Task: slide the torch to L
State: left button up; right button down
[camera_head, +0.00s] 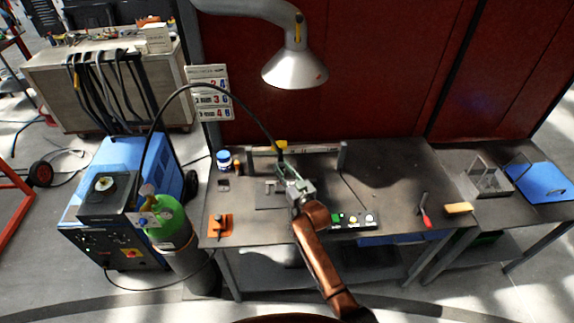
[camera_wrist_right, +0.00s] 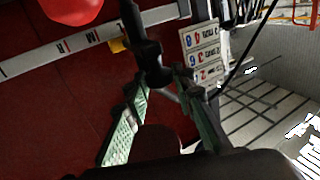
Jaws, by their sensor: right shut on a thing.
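The black torch (camera_wrist_right: 148,55) is between the fingertips of my right gripper (camera_wrist_right: 165,85) in the right wrist view, and the fingers are closed on it. In the head view my right gripper (camera_head: 285,170) is at the back of the workbench, just in front of the pale rail (camera_head: 318,148). A yellow piece (camera_head: 282,145) sits at the rail beside the torch. A black hose (camera_head: 236,95) arcs from the left to the torch. My left gripper is not in view.
The workbench (camera_head: 385,180) carries a blue-lidded jar (camera_head: 223,159), an orange block (camera_head: 220,225), a button panel (camera_head: 356,220) and a red-handled tool (camera_head: 425,215). A lamp-like hood (camera_head: 295,68) hangs above. A green gas bottle (camera_head: 170,225) stands left of the bench.

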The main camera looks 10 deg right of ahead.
jog(key=shift+a, duration=0.4)
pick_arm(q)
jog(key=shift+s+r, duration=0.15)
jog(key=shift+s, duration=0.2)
pick_arm(e)
jog(key=c, duration=1.7)
grip_release()
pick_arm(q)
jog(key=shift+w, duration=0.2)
pick_arm(e)
jog(key=shift+o, duration=0.2)
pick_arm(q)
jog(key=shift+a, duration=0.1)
pick_arm(e)
jog(key=v, duration=1.2)
